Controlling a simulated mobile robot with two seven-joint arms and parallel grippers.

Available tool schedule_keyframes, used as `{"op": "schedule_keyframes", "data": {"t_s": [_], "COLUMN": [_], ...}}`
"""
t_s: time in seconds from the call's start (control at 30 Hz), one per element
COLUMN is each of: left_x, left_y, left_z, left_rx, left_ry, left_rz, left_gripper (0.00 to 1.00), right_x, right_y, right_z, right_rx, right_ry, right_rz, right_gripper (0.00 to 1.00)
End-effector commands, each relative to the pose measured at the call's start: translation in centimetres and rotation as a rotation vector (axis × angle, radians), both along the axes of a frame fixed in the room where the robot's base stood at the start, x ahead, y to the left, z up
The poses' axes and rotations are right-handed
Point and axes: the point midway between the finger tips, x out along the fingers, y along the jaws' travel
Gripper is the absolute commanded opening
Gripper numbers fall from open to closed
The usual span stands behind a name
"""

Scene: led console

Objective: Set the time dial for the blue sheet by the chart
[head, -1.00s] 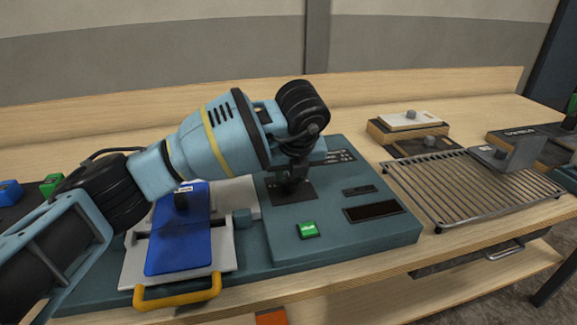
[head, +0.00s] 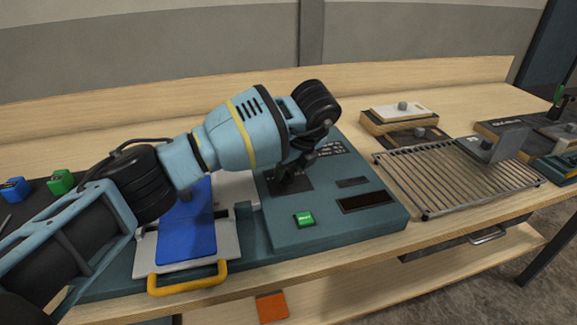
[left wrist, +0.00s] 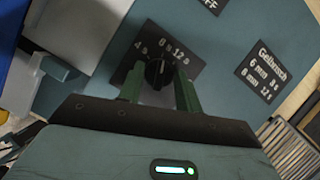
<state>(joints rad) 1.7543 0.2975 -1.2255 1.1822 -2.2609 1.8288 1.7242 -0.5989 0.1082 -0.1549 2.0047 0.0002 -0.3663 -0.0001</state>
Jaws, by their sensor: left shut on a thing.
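The black time dial (left wrist: 158,73) sits on a dark plate marked 4 s, 8 s and 12 s. My left gripper (left wrist: 160,90) has a green finger on each side of the knob and is shut on it. A pale mark on the knob points up toward the 8 s side. In the head view my left gripper (head: 303,165) is over the dial plate (head: 280,184) and hides the knob. The chart (left wrist: 264,72) has small white lettering, only partly readable. The blue sheet (head: 186,238) lies on the pale tray at the console's left. My right gripper is out of view.
The console (head: 345,215) carries a lit green button (head: 304,219) and a dark display (head: 367,202). A yellow handle (head: 188,284) is at the tray's front. A wire rack (head: 455,180) stands to the right. Blue and green blocks are at the far left.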

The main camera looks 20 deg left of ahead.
Motion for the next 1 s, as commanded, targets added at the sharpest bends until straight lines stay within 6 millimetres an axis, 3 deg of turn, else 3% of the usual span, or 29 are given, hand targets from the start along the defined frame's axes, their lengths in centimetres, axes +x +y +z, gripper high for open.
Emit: {"op": "schedule_keyframes", "data": {"t_s": [0.2,0.23,0.4,0.73,1.0], "left_x": [0.1,0.1,0.0,0.0,-0.8], "left_y": [0.0,0.0,0.0,-0.1,-1.4], "left_z": [0.1,0.1,0.1,0.4,4.1], "left_rx": [0.0,0.0,0.0,0.0,0.0], "left_ry": [-0.002,-0.002,-0.002,-0.002,-0.004], "left_rz": [0.0,0.0,-0.001,-0.002,-0.002], "left_gripper": [0.12,0.36,0.56,0.56,0.56], "right_x": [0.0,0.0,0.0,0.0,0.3], "right_y": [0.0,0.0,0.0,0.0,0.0], "right_z": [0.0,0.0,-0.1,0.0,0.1], "right_rx": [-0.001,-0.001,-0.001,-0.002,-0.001], "right_ry": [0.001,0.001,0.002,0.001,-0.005], "right_rz": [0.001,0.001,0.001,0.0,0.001], "right_gripper": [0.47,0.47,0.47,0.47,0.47]}}
